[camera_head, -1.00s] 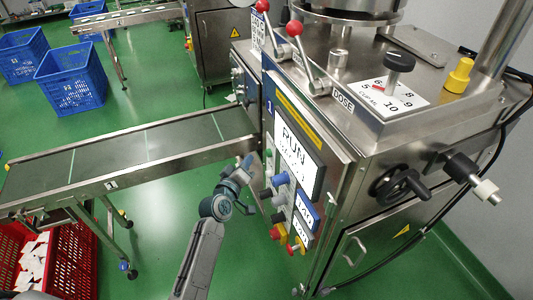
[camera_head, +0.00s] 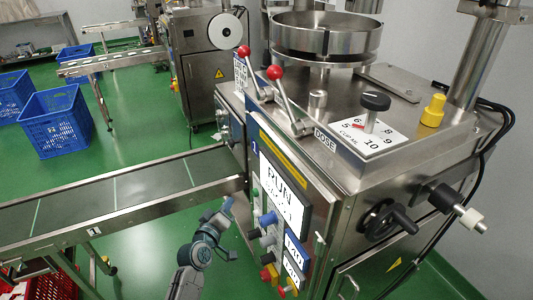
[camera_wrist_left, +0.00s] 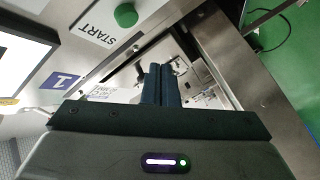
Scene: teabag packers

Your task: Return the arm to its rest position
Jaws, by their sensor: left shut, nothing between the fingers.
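My left gripper (camera_head: 228,206) is in front of the steel packing machine (camera_head: 330,175), just left of its control panel. Its fingers are together with nothing between them, and they point up toward the conveyor side. In the left wrist view the closed fingers (camera_wrist_left: 160,84) stand in the middle, with a green button (camera_wrist_left: 125,15) and a START label (camera_wrist_left: 97,30) above and to the left. The gripper looks apart from the panel buttons. My right gripper does not show.
A conveyor (camera_head: 150,187) runs left from the machine. Blue crates (camera_head: 55,122) stand on the green floor, and a red crate (camera_head: 62,284) is at lower left. Two red-knobbed levers (camera_head: 274,73) are on top.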

